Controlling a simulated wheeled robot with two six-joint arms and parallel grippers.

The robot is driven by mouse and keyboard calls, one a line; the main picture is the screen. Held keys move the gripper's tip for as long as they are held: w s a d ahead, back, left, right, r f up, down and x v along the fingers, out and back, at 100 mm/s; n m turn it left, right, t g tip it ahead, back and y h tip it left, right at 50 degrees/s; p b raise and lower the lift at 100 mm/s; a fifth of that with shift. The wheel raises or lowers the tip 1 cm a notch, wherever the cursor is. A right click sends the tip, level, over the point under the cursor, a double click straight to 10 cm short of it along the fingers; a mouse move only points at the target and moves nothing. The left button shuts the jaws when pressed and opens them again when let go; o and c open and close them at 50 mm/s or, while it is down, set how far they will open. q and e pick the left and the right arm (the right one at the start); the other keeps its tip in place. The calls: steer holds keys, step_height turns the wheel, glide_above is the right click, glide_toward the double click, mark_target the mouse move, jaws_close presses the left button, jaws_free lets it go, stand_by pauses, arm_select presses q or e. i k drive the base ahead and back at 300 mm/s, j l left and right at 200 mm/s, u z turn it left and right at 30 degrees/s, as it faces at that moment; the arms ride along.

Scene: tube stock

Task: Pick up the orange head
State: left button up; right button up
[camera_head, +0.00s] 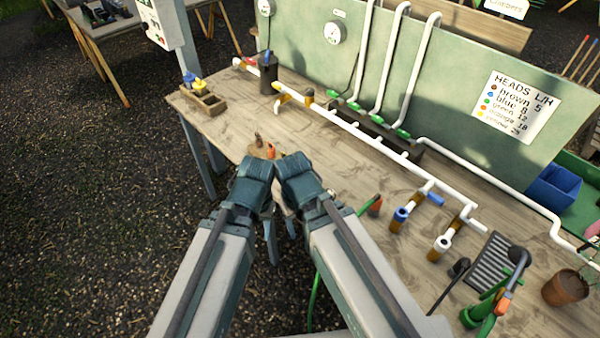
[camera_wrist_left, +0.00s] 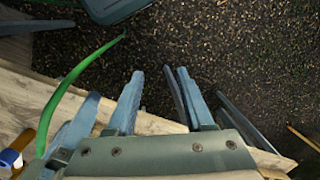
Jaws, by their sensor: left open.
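A small orange head (camera_head: 271,150) sits on the wooden bench (camera_head: 340,175), just beyond my wrists in the head view. It is partly hidden behind them. A small brown piece (camera_head: 258,139) stands beside it. My left gripper (camera_head: 272,250) hangs with its fingers down at the bench's near edge, short of the orange head. In the left wrist view its two fingers (camera_wrist_left: 158,75) are apart with nothing between them, over gravel. My right gripper (camera_head: 291,228) is close beside the left one. Its fingers are mostly hidden, so their opening is unclear.
White pipework (camera_head: 350,128) runs along the bench. A wooden box (camera_head: 204,103) and dark cup (camera_head: 268,77) stand at the far left. A red-tipped nozzle (camera_head: 375,205), blue-topped fitting (camera_head: 400,216) and clay pot (camera_head: 566,287) stand to the right. A green panel (camera_head: 455,90) rises behind.

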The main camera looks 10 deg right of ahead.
mark_target(271, 151)
steer(key=i+j+z, duration=0.45)
steer(key=j+z, duration=0.25)
steer(key=i+j+z, duration=0.1)
steer(key=j+z, duration=0.25)
